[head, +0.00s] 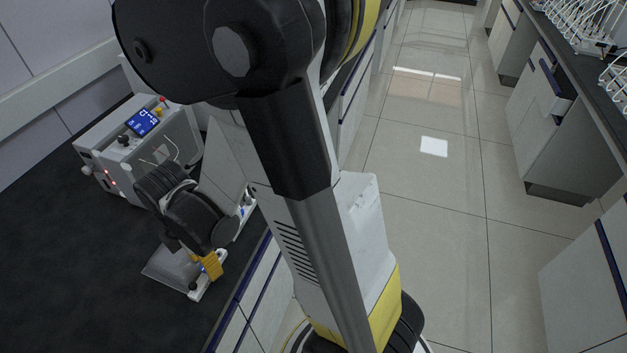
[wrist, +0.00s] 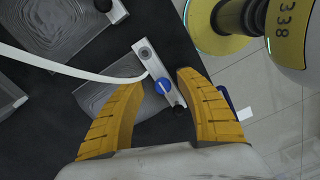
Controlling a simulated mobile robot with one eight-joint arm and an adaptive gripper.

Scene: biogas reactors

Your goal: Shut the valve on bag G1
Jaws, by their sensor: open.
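A blue valve knob (wrist: 162,87) sits on a light grey bar (wrist: 145,52) at the edge of a clear, flat bag (wrist: 98,98). A white tube runs to the bar. My gripper (wrist: 160,80) is open, its yellow fingers on either side of the knob; contact cannot be told. In the head view my gripper (head: 208,266) is over the bag (head: 168,268) and its bar (head: 197,291) near the bench edge; the knob is mostly hidden there. No bag label is legible.
A grey box with a blue display (head: 142,122) stands behind my gripper on the dark bench (head: 60,270). Another bag (wrist: 55,25) lies beside the first. The floor (head: 430,200) right of my arm is clear; white racks (head: 585,25) stand on the far bench.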

